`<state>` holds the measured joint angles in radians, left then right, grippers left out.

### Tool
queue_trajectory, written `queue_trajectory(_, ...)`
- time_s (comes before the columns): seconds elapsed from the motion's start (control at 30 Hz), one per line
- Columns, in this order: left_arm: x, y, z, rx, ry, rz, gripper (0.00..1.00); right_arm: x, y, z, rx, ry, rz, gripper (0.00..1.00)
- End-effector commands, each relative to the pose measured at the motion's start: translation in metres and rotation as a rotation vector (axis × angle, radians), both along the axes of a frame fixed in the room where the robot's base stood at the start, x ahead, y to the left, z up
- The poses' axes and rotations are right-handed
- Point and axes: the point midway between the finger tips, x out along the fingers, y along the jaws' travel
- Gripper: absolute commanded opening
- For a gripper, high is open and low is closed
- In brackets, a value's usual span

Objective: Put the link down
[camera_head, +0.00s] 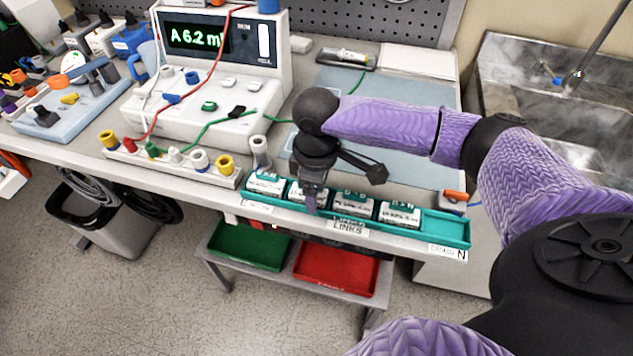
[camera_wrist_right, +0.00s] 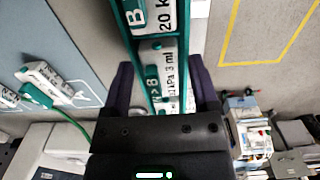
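Several white link blocks with teal labels sit in a row in the teal tray (camera_head: 452,231) at the bench's front edge. They are a far-left link (camera_head: 264,183), a second link (camera_head: 295,190), a third link (camera_head: 353,205) and a fourth link (camera_head: 399,214). My right gripper (camera_head: 311,204) points down over the second link and partly hides it. In the right wrist view my right gripper (camera_wrist_right: 163,88) has its fingers apart, one on each side of a link (camera_wrist_right: 163,80) in the tray, with gaps visible. My left gripper is not in view.
The tray's right end is empty. A white port rail (camera_head: 170,160) is left of the tray. A green bin (camera_head: 247,247) and a red bin (camera_head: 335,270) sit below. A sink (camera_head: 560,100) is at right.

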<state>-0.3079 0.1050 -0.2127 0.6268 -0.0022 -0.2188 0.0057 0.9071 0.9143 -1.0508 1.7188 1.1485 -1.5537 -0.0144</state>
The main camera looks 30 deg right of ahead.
Motion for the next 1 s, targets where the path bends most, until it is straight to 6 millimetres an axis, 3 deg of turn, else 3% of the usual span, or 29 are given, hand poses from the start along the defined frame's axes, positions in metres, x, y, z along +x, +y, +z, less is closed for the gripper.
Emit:
queue_trajectory(0.37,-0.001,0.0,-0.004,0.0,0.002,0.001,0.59,0.001,0.0,0.007,-0.001,-0.003,0.0,0.84)
queue_trajectory(0.7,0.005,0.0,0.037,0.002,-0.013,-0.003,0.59,0.001,0.0,0.108,0.001,-0.006,-0.001,0.84)
queue_trajectory(0.83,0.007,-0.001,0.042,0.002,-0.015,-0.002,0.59,0.001,0.0,0.127,0.001,-0.003,0.0,0.84)
queue_trajectory(1.0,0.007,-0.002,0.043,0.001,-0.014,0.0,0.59,0.001,0.0,0.133,0.001,-0.001,-0.001,0.84)
